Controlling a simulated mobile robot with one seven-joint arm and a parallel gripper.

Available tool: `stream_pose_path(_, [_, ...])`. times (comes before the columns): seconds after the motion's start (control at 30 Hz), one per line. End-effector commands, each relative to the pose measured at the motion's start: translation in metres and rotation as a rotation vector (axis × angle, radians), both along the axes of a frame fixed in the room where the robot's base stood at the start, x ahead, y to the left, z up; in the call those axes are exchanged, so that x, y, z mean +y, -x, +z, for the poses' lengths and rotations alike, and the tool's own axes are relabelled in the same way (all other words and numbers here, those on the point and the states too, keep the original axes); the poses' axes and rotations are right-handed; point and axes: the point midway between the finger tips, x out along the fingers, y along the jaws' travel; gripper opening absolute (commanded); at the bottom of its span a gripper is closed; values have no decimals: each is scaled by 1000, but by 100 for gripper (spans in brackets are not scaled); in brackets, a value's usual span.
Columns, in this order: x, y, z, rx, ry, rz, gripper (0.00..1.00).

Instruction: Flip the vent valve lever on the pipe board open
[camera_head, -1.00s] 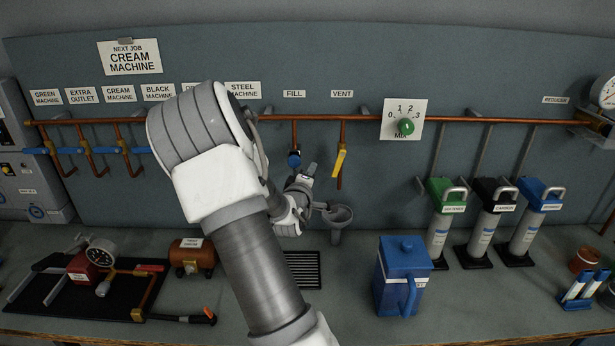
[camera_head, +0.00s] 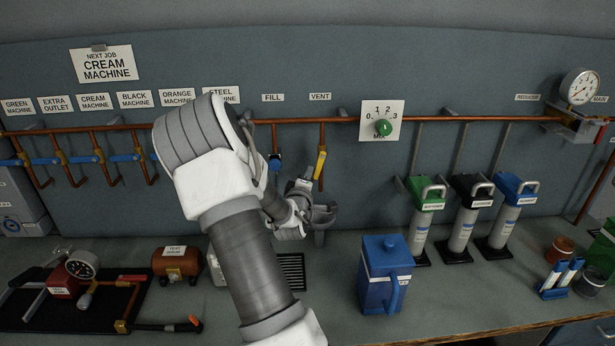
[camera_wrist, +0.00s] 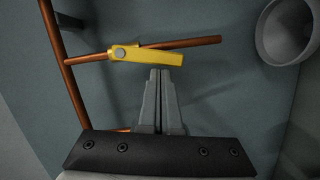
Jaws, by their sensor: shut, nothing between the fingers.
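The yellow vent valve lever (camera_head: 320,164) hangs down along the copper branch pipe below the VENT label (camera_head: 320,97). In the wrist view the lever (camera_wrist: 146,56) runs from its round grey pivot at left to a free end at right, nearly in line with the copper pipe (camera_wrist: 205,41). My gripper (camera_head: 309,172) is shut and empty, just left of the lever's lower part in the head view. In the wrist view the fingertips (camera_wrist: 159,71) are together right beside the lever's lower edge. I cannot tell whether they touch it.
A grey funnel cup (camera_head: 322,215) is close to the right of my gripper; it also shows in the wrist view (camera_wrist: 287,30). The fill valve's blue handle (camera_head: 275,162) is to the left. A green mix knob (camera_head: 383,127) and a blue jug (camera_head: 385,275) are to the right.

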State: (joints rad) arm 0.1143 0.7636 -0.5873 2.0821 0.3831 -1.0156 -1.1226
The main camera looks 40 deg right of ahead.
Motion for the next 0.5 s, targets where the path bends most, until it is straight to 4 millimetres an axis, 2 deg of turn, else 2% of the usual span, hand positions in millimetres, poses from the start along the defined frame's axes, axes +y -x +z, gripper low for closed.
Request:
stream_pose_path(0.03, [0,0,-8,17,20,2,0])
stream_pose_path(0.1, [-1,1,-11,46,55,2,0])
stream_pose_path(0.5, [-9,8,-11,166,195,-2,0])
